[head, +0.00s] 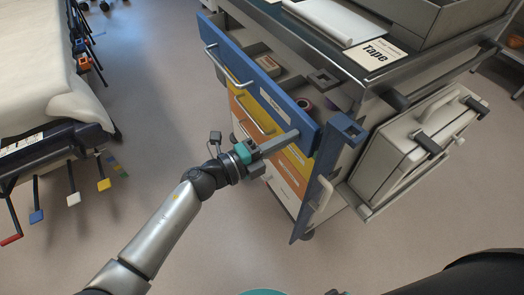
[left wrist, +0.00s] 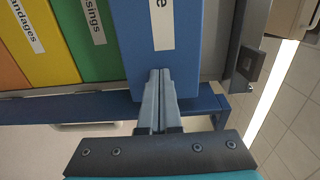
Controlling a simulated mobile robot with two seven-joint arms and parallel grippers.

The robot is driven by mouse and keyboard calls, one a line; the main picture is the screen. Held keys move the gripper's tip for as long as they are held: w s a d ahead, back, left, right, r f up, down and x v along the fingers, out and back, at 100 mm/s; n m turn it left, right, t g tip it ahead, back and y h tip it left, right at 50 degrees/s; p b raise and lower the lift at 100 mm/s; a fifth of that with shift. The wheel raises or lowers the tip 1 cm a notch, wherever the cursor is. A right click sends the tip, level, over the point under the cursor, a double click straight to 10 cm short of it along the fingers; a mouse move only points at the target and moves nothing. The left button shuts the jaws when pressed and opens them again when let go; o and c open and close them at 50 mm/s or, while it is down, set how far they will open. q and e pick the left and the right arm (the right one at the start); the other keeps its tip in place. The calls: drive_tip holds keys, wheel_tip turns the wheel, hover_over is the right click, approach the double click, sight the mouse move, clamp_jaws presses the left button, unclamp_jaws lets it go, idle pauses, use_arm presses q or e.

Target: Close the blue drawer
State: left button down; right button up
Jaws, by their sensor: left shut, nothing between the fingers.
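The blue drawer (head: 262,84) is the top drawer of the cart and stands pulled out. Its inside, with a few small items, shows behind the front. A pale bar handle (head: 228,66) is on its left part. In the left wrist view the blue front (left wrist: 135,35) with its white label fills the upper middle. My left gripper (head: 294,135) is shut and empty, its fingertips at the right part of the blue front. In the left wrist view the fingers (left wrist: 158,75) overlap the front; whether they touch it I cannot tell.
Below are yellow (head: 252,108), orange and white drawer fronts. A blue hinged bar (head: 327,170) stands at the cart's right corner, near my gripper. A grey case (head: 405,150) hangs on the cart's side. A stretcher (head: 45,75) is at left; open floor lies between.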

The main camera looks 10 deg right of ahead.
sight(317, 124)
use_arm(q)
drive_tip(key=b+x, duration=0.1)
drive_tip(key=x, duration=0.2)
drive_tip(key=shift+w+d, duration=0.15)
drive_tip(key=shift+d, duration=0.2)
drive_tip(key=b+x, duration=0.1)
drive_tip(key=x, duration=0.2)
drive_tip(key=shift+d+f, duration=0.1)
drive_tip(key=shift+d, duration=0.15)
drive_tip(key=shift+w+d, duration=0.2)
drive_tip(key=shift+d, duration=0.4)
use_arm(e)
drive_tip(key=w, duration=0.1)
drive_tip(key=w+a, duration=0.1)
drive_tip(key=w, duration=0.3)
drive_tip(key=shift+w+a+r, duration=0.1)
drive_tip(key=shift+a, duration=0.25)
use_arm(q)
drive_tip(key=shift+r, duration=0.3)
